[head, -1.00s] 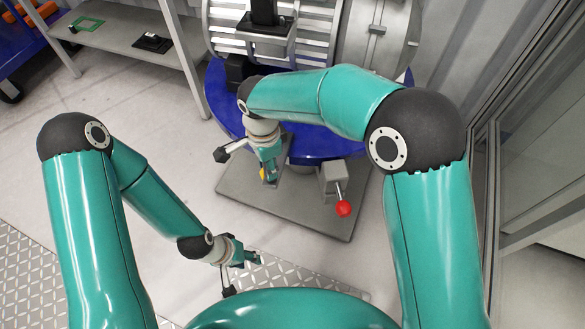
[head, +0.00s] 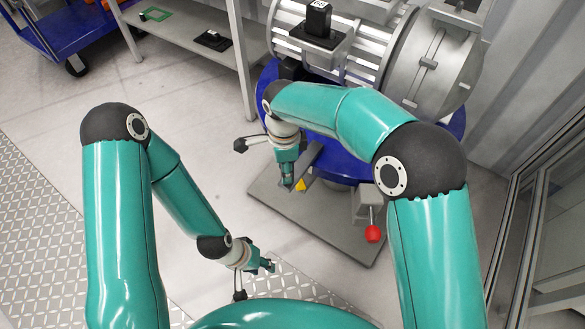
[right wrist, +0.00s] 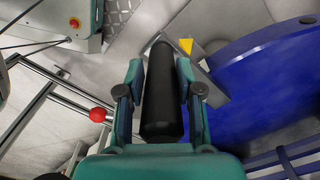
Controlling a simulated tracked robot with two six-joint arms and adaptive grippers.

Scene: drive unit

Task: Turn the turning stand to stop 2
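The turning stand has a blue round table (head: 345,165) on a grey base plate (head: 310,215). A yellow pointer (head: 301,185) shows beside a grey bar at its front; it also shows in the right wrist view (right wrist: 186,46). My right gripper (head: 287,184) is at the bar, left of the pointer. In the right wrist view its fingers (right wrist: 160,75) lie close along both sides of a black handle (right wrist: 162,100). The head view hides this handle. My left gripper (head: 268,266) is low and away from the stand, too small to judge. I cannot read stop numbers.
A grey ribbed drive unit (head: 425,60) sits on the blue table. A lever with a red knob (head: 373,234) stands on the base plate, right of my right gripper. A shelf (head: 190,45) is behind left. Floor left of the stand is clear.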

